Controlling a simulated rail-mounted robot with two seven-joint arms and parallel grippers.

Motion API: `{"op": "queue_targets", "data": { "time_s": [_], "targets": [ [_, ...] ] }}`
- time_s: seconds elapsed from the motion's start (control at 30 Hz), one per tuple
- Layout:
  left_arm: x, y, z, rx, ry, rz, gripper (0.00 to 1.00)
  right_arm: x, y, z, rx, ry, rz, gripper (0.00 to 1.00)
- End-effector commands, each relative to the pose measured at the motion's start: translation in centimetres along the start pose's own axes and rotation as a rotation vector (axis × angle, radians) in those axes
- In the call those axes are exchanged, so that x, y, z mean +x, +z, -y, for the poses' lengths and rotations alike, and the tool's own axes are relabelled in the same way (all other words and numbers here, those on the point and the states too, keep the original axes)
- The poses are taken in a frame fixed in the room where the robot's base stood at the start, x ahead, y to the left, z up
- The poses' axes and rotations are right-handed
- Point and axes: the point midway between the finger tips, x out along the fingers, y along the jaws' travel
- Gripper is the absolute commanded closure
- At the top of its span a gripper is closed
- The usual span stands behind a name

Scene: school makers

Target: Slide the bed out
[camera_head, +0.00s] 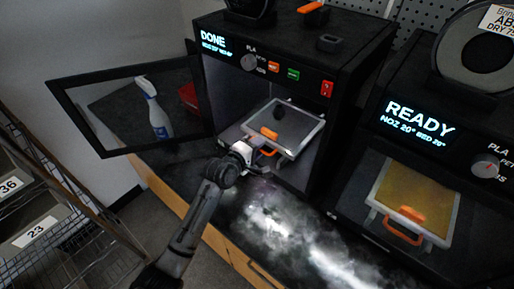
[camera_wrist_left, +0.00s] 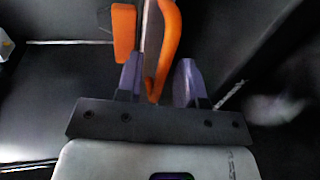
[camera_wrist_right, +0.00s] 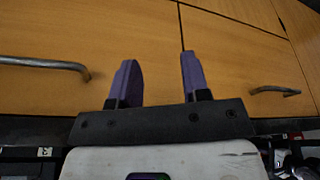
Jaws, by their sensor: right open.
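The left printer's bed (camera_head: 298,124) is a light-framed plate inside the open enclosure of the printer marked DONE. A small dark object (camera_head: 278,114) is on it. An orange tab (camera_head: 269,132) and an orange loop handle (camera_head: 268,152) are at its front edge; the handle also shows in the left wrist view (camera_wrist_left: 168,45). My left gripper (camera_head: 252,154) is at this handle. In the left wrist view its purple fingers (camera_wrist_left: 160,82) are apart, with the handle's end between them and a gap to the right finger. My right gripper (camera_wrist_right: 157,80) is open and empty, in its wrist view only.
The printer's framed door (camera_head: 125,148) stands open to the left, with a spray bottle (camera_head: 155,110) behind it. A second printer (camera_head: 418,128), marked READY, stands at right. Wooden cabinet fronts (camera_wrist_right: 90,35) with metal handles face my right gripper.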

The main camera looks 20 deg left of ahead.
Motion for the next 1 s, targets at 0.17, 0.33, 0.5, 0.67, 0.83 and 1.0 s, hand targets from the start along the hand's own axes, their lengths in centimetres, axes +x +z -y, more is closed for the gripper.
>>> {"op": "queue_targets", "data": {
  "time_s": [0.17, 0.33, 0.5, 0.67, 0.83, 1.0],
  "targets": [
    [-0.01, 0.01, -0.02, 0.000, 0.000, 0.000, 0.67, -0.01, 0.04, -0.21, -0.007, 0.006, 0.001, 0.57],
    [-0.02, 0.00, -0.02, 0.000, 0.000, 0.000, 0.83, -0.02, 0.04, -0.27, -0.008, 0.007, 0.001, 0.57],
    [-0.03, 0.00, -0.02, 0.000, 0.000, 0.000, 1.00, -0.02, 0.04, -0.24, -0.008, 0.006, 0.001, 0.57],
    [-0.03, -0.01, -0.01, 0.000, 0.000, 0.000, 1.00, -0.03, 0.02, -0.15, -0.005, 0.004, 0.000, 0.57],
    [-0.03, -0.01, 0.00, 0.000, 0.000, 0.000, 1.00, -0.03, -0.02, -0.03, -0.001, 0.001, -0.001, 0.57],
    [-0.37, 0.03, -0.09, 0.000, -0.001, 0.000, 1.00, -0.49, -0.18, 0.05, 0.002, -0.002, -0.001, 0.57]
  ]
}}
